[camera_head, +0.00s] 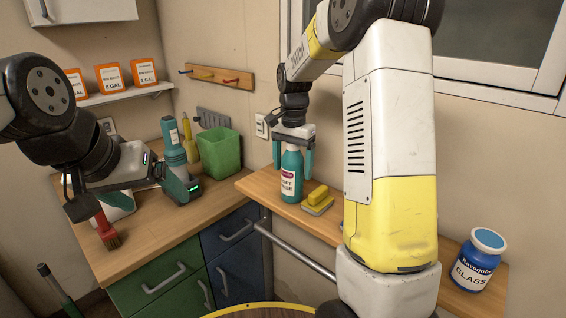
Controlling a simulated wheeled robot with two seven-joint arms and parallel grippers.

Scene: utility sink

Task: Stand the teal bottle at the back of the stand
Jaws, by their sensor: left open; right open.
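A teal bottle (291,181) with a white label stands upright on the wooden ledge by the wall. My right gripper (294,165) is above it, open, with its teal fingers either side of the bottle's upper part. I cannot tell whether they touch it. Another teal bottle-shaped object (173,142) stands at the back of the corner counter. My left gripper (185,187) is open over that counter, in front of this second object, with no held thing visible. I cannot clearly pick out which surface is the stand.
A yellow sponge or brush (318,198) lies right of the bottle. A green bin (220,152) stands on the counter (160,228). A red brush (106,232) is below my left gripper. A blue jar (476,260) stands far right. My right arm hides the ledge's middle.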

